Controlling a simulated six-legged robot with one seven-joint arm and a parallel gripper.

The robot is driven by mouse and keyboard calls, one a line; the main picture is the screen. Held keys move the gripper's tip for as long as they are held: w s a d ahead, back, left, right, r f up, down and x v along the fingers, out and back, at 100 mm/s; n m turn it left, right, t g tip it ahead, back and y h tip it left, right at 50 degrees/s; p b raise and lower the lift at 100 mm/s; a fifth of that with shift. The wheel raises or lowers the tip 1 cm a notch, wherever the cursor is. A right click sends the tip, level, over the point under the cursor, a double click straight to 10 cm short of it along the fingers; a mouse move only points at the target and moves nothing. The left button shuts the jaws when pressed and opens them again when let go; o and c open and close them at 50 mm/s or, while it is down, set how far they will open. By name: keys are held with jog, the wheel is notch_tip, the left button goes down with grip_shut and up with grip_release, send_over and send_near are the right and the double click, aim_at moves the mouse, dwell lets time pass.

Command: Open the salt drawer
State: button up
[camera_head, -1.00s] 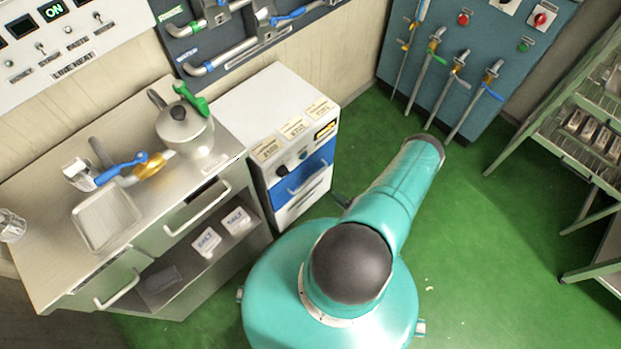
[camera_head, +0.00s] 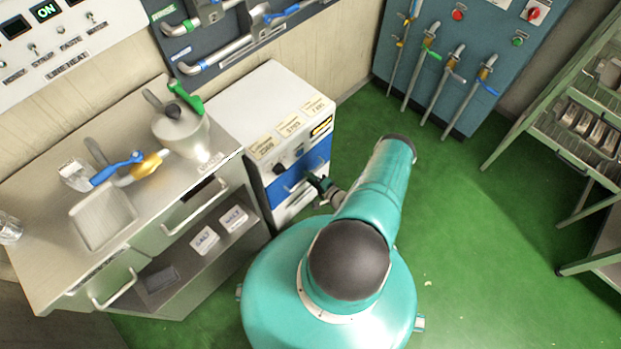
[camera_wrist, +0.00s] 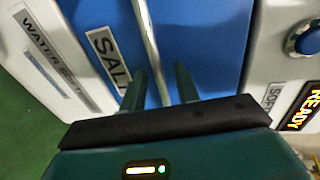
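The salt drawer (camera_head: 311,163) is the blue front on the white cabinet, and it looks shut. In the wrist view the blue front (camera_wrist: 205,45) fills the middle, with a partly hidden label (camera_wrist: 108,58) reading "SAL". Its metal bar handle (camera_wrist: 147,35) runs down between my two fingers. My gripper (camera_wrist: 160,88) is open, with one finger on each side of the bar and a visible gap to each. In the head view my gripper (camera_head: 318,184) is at the drawer front, partly hidden by my arm.
The white cabinet (camera_head: 262,100) has a knob and a lit display above the drawer. Green floor (camera_head: 480,240) is clear to the right, before a rack (camera_head: 545,130).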

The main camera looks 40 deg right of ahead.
grip_shut()
jog(key=shift+s, duration=0.1)
dwell(0.3)
